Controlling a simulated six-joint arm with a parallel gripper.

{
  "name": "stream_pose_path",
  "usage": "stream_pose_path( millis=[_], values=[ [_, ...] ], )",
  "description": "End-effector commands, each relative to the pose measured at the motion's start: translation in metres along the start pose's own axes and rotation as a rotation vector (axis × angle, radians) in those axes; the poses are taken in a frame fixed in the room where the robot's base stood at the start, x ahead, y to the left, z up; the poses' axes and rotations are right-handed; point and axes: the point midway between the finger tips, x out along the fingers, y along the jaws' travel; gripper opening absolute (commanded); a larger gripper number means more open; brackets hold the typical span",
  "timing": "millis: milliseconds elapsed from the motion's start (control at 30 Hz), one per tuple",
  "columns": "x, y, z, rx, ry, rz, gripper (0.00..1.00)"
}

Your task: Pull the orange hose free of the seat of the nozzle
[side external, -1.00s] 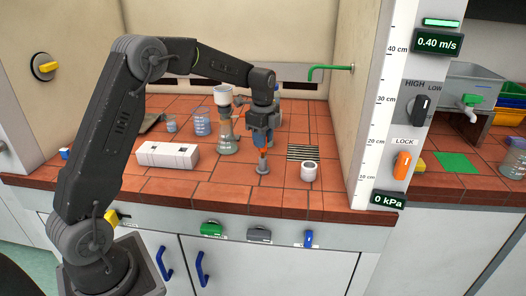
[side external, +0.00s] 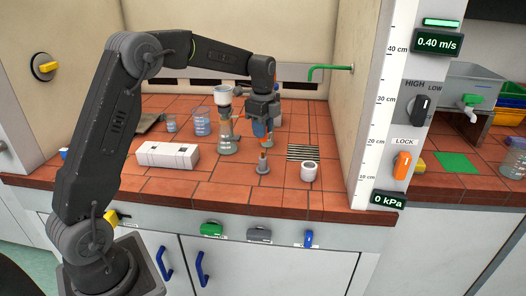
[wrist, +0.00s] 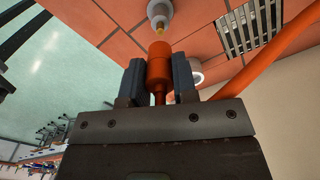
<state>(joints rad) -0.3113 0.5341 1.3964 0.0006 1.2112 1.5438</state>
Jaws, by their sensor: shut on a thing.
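The orange hose (wrist: 159,68) ends in a thick orange cuff between the fingers of my gripper (wrist: 160,82) in the wrist view. My gripper is shut on it. The grey nozzle (side external: 263,166) stands upright on the tiled bench near its front edge, with its narrow tip bare. In the wrist view the nozzle (wrist: 160,12) is just beyond the hose end, and a gap shows between them. In the side view my gripper (side external: 264,132) is above the nozzle. Part of the hose is hidden by the gripper.
A small white cup (side external: 309,172) and a slotted drain grate (side external: 303,153) are to the nozzle's right. A white block (side external: 167,155) lies to the left. A flask (side external: 226,135) and a beaker (side external: 202,122) stand behind. A green pipe (side external: 325,69) juts from the right wall.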

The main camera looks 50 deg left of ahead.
Motion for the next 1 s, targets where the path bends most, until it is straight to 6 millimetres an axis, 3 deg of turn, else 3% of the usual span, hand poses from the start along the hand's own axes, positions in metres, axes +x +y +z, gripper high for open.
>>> stream_pose_path(
  millis=[1000],
  values=[
    [-0.054, 0.0, 0.0, 0.0, 0.0, -0.001, 0.03]
  ],
)
